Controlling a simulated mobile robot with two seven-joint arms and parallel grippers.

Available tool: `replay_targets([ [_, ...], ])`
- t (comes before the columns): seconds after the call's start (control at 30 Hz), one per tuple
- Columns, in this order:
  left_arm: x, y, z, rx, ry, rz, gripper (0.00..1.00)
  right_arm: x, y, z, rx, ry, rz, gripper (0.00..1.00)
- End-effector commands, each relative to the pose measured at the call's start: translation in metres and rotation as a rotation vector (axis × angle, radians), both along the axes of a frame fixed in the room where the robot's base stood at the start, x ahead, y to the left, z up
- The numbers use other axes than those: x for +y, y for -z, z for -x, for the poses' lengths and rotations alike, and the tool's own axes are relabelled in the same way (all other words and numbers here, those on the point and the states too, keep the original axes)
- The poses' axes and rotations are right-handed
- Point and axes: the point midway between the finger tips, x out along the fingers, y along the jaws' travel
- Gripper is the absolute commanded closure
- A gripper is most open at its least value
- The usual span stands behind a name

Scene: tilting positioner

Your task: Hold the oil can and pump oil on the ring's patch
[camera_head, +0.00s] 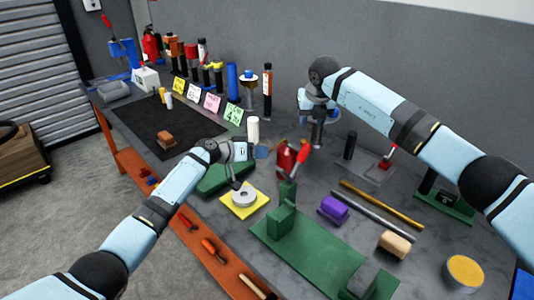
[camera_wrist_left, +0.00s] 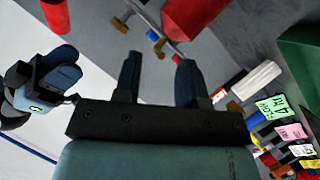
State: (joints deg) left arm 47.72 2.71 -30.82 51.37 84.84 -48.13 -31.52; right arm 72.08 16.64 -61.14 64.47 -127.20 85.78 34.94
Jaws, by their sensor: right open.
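The red oil can (camera_head: 287,158) stands on the grey bench near the middle of the head view, with a red lever at its right. A large red shape at the top of the left wrist view may be the can. The grey ring (camera_head: 244,197) lies on a yellow plate (camera_head: 238,211); its patch is too small to make out. My left gripper (camera_head: 256,150) is just left of the can; the left wrist view shows its fingers (camera_wrist_left: 158,75) apart with nothing between them. My right gripper (camera_head: 318,116) is open and empty, above and behind the can.
A green fixture (camera_head: 310,252) stands at the front. A purple block (camera_head: 333,208), rods (camera_head: 382,205) and a tan block (camera_head: 394,244) lie to the right. Bottles and coloured cards (camera_head: 212,102) line the back. A dark mat (camera_head: 140,125) at left is mostly clear.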

Motion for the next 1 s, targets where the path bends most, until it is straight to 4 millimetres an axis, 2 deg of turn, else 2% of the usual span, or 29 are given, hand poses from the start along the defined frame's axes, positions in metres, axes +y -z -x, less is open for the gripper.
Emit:
replay_targets([
  [0.1,-0.017,0.005,-0.007,0.002,0.001,0.001,0.63,0.0,0.0,0.0,0.0,0.0,0.0,0.57],
  [0.23,-0.027,0.009,-0.012,0.002,-0.001,0.001,0.63,0.0,0.0,0.0,0.0,0.0,0.0,0.57],
  [0.63,-0.032,0.012,-0.015,0.0,-0.001,-0.001,0.63,0.0,0.0,0.0,0.0,0.0,0.0,0.57],
  [0.67,-0.032,0.012,-0.015,0.0,-0.001,-0.001,0.65,0.0,0.0,0.0,0.0,0.0,0.0,0.57],
  [0.8,-0.031,0.012,-0.015,0.0,-0.001,-0.001,0.97,0.0,0.0,0.0,0.0,0.0,0.0,0.57],
  [0.83,-0.031,0.012,-0.015,0.0,-0.001,-0.001,1.0,0.0,0.0,0.0,0.0,0.0,0.0,0.57],
  [0.97,-0.031,0.012,-0.015,0.0,-0.001,-0.001,1.0,0.0,0.0,0.0,0.0,0.0,0.0,0.57],
  [1.0,-0.031,0.012,-0.015,0.0,-0.001,-0.001,1.0,0.0,0.0,0.0,0.0,0.0,0.0,0.67],
])
